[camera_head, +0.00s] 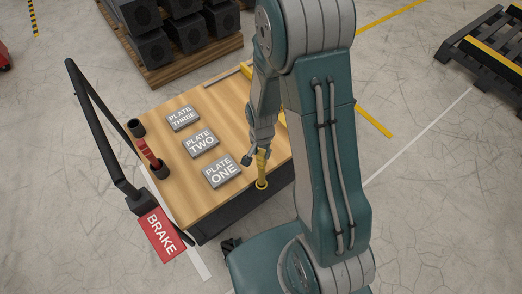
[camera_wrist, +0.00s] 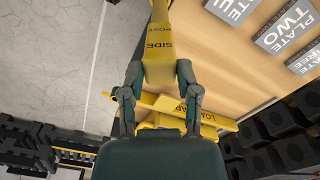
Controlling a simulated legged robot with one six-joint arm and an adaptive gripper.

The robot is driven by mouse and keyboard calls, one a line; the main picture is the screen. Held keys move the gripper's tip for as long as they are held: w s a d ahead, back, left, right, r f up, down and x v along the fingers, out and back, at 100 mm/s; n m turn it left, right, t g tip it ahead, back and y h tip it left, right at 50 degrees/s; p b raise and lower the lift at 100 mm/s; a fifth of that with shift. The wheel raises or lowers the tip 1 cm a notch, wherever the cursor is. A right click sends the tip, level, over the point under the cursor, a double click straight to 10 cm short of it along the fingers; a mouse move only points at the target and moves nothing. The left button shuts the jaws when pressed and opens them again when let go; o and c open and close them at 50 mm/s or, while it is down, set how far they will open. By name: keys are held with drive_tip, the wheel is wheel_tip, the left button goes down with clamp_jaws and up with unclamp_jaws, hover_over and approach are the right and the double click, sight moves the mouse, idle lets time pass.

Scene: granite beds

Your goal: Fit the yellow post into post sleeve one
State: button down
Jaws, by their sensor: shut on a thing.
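The yellow post (camera_head: 262,168) is at the front right corner of the wooden cart top (camera_head: 205,215), roughly upright. Its lower end meets a yellow ring (camera_head: 261,185) at the corner; I cannot tell whether it is inside the ring or just above it. My gripper (camera_head: 256,152) is shut on the post's upper part. In the wrist view, my gripper (camera_wrist: 160,97) has one finger on each side of the post (camera_wrist: 158,48), which reads "SIDE POST". No sleeve shows a readable "one" label.
Grey plates one (camera_head: 222,171), two (camera_head: 200,142) and three (camera_head: 183,117) lie on the cart. A red piece (camera_head: 148,153) and dark cylinders (camera_head: 136,128) stand at its left edge, near the black handle (camera_head: 97,108) and red brake pedal (camera_head: 161,234). A yellow load bar (camera_wrist: 180,105) lies behind my gripper.

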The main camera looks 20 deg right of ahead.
sight(261, 161)
drive_tip(key=shift+f, duration=3.1)
idle(0.6)
drive_tip(key=shift+c, duration=1.3)
unclamp_jaws()
drive_tip(key=shift+r, duration=2.5)
wheel_tip(261, 161, up, 12)
